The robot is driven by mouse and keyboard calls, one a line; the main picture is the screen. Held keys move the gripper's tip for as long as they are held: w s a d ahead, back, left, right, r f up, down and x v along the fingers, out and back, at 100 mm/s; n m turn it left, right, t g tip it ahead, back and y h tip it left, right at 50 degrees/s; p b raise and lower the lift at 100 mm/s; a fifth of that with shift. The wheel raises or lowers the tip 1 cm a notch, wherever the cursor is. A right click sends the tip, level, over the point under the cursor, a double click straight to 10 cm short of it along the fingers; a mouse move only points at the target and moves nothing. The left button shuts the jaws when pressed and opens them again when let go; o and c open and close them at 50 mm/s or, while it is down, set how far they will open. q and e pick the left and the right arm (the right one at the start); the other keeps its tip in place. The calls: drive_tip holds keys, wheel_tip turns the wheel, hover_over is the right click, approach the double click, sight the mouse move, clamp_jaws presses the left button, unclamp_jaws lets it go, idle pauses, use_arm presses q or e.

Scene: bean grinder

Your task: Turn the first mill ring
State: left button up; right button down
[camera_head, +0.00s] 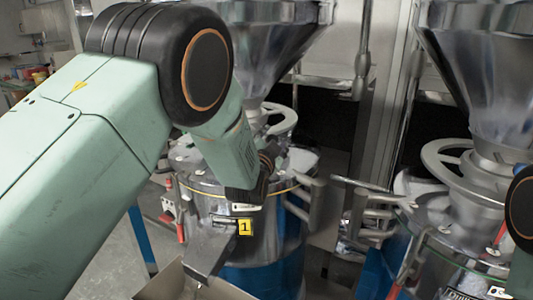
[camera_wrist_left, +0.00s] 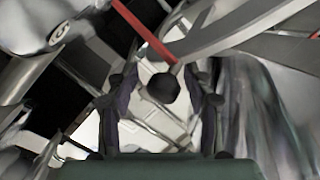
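The first mill (camera_head: 275,235) is a shiny metal drum with a yellow "1" label, under a funnel hopper. Its grey mill ring (camera_head: 283,119) circles the hopper's neck, partly hidden behind my left arm. My left gripper (camera_head: 268,168) is at the drum's top, just below the ring in the picture. In the left wrist view my left gripper (camera_wrist_left: 160,108) has its two dark fingers spread apart. A black round knob (camera_wrist_left: 163,87) shows between them, with gaps on both sides. A curved grey band (camera_wrist_left: 245,28), perhaps the ring, crosses the upper right. My right gripper is out of view.
A second mill with a similar ring (camera_head: 447,160) stands at the right, with its own hopper (camera_head: 490,70). Metal handles (camera_head: 365,205) and a post lie between the mills. A metal chute (camera_head: 208,250) juts from the first mill's front. Part of my right arm shows at the right edge.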

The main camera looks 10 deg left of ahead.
use_arm(q)
drive_tip(key=s, duration=1)
drive_tip(key=shift+c, duration=0.2)
